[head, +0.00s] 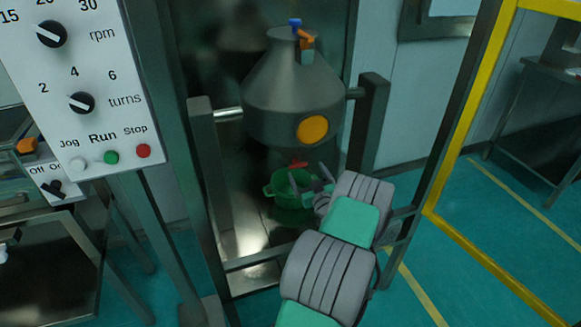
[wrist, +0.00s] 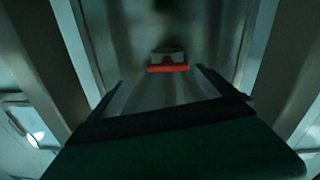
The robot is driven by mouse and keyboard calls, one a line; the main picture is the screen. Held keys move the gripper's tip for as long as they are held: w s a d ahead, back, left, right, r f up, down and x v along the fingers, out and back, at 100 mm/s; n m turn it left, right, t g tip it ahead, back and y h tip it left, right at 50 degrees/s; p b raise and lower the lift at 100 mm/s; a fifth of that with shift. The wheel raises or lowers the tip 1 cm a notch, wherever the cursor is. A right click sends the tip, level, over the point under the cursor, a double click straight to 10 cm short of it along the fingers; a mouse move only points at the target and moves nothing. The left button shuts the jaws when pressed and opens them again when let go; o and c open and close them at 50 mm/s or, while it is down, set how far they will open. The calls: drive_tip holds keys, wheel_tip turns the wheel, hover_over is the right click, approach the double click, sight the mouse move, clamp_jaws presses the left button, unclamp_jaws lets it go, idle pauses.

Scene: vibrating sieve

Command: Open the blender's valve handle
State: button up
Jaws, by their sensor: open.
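The blender (head: 290,95) is a dark grey metal cone-shaped vessel hung between two posts, with an orange round cap on its side. A small red valve handle (head: 298,162) shows just below its bottom. In the wrist view the red handle (wrist: 168,69) lies ahead, across the middle, with a grey part above it. My gripper (head: 318,180) is below and slightly right of the handle in the head view. Its two fingers (wrist: 160,85) are spread, one on each side of the handle's line, with a gap between them and nothing held. The handle appears apart from the fingers.
A green bowl (head: 285,188) stands under the blender, beside my gripper. Dark metal posts (head: 370,125) flank the blender, and a low rail crosses in front. A control panel (head: 80,85) is at left. A yellow frame (head: 464,130) stands at right, with open floor beyond.

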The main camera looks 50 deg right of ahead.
sight(299, 166)
drive_tip(key=x, duration=0.5)
drive_tip(key=a+x, duration=0.1)
drive_tip(key=x, duration=0.1)
drive_tip(key=shift+w+d+f, duration=0.15)
drive_tip(key=shift+w+f, duration=0.1)
drive_tip(key=shift+w, duration=0.35)
